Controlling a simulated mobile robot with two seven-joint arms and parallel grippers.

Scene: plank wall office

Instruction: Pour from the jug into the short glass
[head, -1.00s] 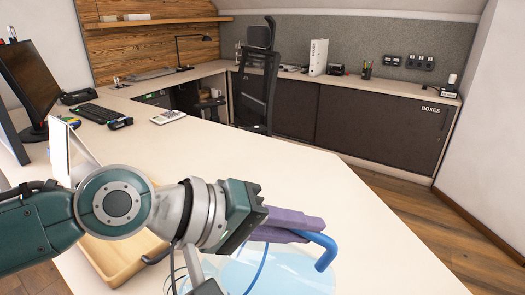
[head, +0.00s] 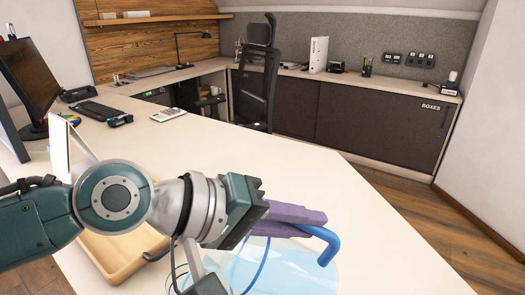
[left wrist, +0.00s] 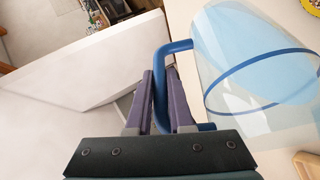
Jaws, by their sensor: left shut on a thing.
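The jug (head: 300,269) is clear with a light-blue tint and a blue handle. It shows at the bottom of the head view, partly behind my left arm and cut by the frame edge. My left gripper (head: 300,219) has purple fingers, shut on the jug's handle (head: 328,243). In the left wrist view the fingers (left wrist: 158,100) close around the handle (left wrist: 162,62), and the jug's clear body (left wrist: 225,75) with a blue ring lies to the right. I cannot make out the short glass in either view. My right gripper is not in view.
A wooden tray (head: 104,256) lies on the pale desk (head: 300,170), left of the jug and partly behind my arm. A monitor (head: 30,75), keyboard (head: 97,112) and calculator (head: 168,114) stand farther back. The desk's middle is clear. An office chair (head: 257,85) stands beyond it.

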